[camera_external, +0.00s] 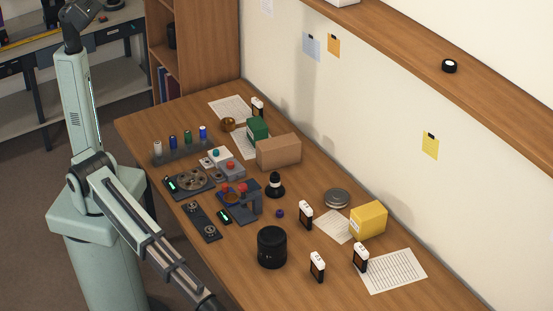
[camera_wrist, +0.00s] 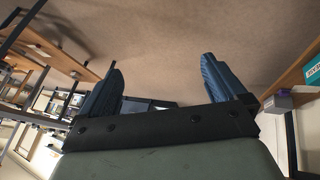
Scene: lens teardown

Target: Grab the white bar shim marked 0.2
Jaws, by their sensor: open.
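Several small upright pieces with white tops and dark bodies stand on the wooden table. One (camera_external: 306,214) is right of centre, one (camera_external: 317,267) is near the front, one (camera_external: 360,257) is beside the paper at the right, and one (camera_external: 257,106) is at the far end. Their markings are too small to read, so I cannot tell which is 0.2. My gripper (camera_wrist: 162,62) is open and empty in the wrist view, with its two blue fingers wide apart. In the external view my arm runs out of the bottom edge and its gripper is hidden.
A black lens barrel (camera_external: 272,247) stands near the front pieces. A yellow box (camera_external: 368,220), a round metal lid (camera_external: 337,198) and a cardboard box (camera_external: 279,152) stand toward the wall. Fixtures and trays (camera_external: 240,202) crowd the left.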

